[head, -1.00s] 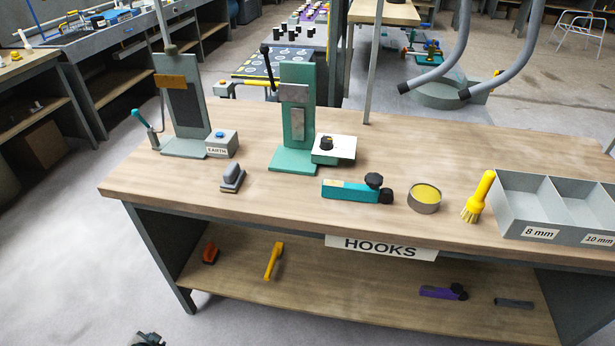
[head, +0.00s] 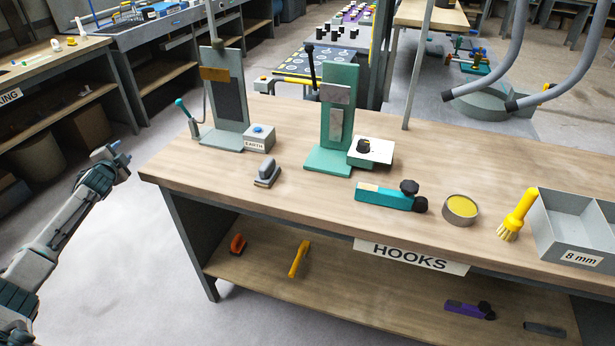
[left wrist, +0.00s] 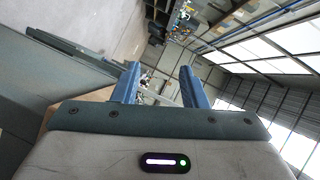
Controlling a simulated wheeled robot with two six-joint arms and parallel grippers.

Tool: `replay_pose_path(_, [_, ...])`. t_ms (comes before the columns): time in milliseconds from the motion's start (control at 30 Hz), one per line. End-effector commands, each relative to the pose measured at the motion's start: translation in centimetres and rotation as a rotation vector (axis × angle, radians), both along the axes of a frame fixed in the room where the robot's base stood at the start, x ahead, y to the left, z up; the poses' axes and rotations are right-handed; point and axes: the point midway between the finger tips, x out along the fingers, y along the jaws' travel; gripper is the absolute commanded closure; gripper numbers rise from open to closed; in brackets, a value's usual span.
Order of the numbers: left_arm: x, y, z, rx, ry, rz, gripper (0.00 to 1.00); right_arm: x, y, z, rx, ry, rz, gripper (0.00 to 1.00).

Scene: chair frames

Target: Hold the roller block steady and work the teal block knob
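The teal block (head: 383,197) lies on the wooden workbench (head: 310,205) in the head view. It has a dark knob (head: 409,187) on top near its right end and a dark round roller (head: 420,205) at that end. My left gripper (head: 117,154) is off the bench's left end, over the floor, far from the block. The left wrist view shows its two blue fingers (left wrist: 160,88) apart with nothing between them. My right gripper is not in view.
A yellow-topped tin (head: 460,209), a yellow brush (head: 516,217) and a grey bin (head: 580,222) stand right of the block. Behind it is a teal stand (head: 338,115) with a white box (head: 371,153). A grey stamp-like tool (head: 267,173) lies left. A purple block (head: 469,310) lies on the lower shelf.

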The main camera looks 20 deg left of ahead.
Motion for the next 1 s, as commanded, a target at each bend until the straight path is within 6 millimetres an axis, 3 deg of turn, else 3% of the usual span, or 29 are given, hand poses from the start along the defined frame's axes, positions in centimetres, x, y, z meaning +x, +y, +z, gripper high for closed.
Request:
replay_pose_path(33, [0.5, 0.7, 3.4, 0.042, -0.026, -0.009, 0.61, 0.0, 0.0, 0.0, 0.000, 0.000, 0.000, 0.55])
replay_pose_path(300, [1.3, 2.6, 18.9, 0.250, -0.136, -0.046, 0.61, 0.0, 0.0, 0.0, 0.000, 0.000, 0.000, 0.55])
replay_pose_path(500, [0.8, 2.9, 26.7, 0.359, -0.188, -0.058, 0.61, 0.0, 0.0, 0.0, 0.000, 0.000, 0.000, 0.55])
replay_pose_path(700, [0.1, 2.5, 32.6, 0.455, -0.229, -0.071, 0.61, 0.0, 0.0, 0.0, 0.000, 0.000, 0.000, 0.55])
replay_pose_path(800, [0.4, 1.3, 34.7, 0.540, -0.254, -0.104, 0.61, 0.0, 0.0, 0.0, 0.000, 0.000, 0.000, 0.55])
replay_pose_path(1000, [3.1, -2.9, 31.7, 0.688, -0.268, -0.212, 0.61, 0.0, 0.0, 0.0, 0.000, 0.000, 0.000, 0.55])
